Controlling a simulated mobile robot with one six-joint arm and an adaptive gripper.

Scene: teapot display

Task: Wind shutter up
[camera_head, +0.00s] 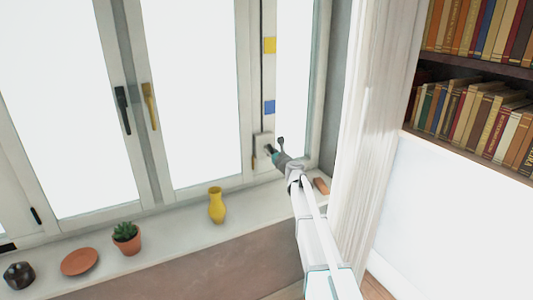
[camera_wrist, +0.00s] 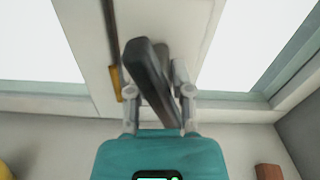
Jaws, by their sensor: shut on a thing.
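A pale winder box (camera_head: 261,141) sits on the window frame, low between two panes. A dark crank (camera_wrist: 148,75) juts out in the wrist view, slanting between the fingers. My gripper (camera_head: 273,153) is at the box, and in the wrist view its fingers (camera_wrist: 157,95) are shut on the crank. A small dark knob (camera_head: 281,141) shows beside the gripper in the head view. A dark vertical line runs up the frame above the box, with a yellow marker (camera_head: 270,45) and a blue marker (camera_head: 270,106). No shutter slats can be made out; the panes are plain white.
The sill (camera_head: 165,232) holds a yellow vase (camera_head: 217,205), a potted succulent (camera_head: 126,238), an orange-brown dish (camera_head: 79,261) and a dark pot (camera_head: 19,275). A reddish-brown block (camera_head: 321,186) lies right of my arm. A white curtain (camera_head: 375,110) and bookshelf (camera_head: 480,75) stand at right.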

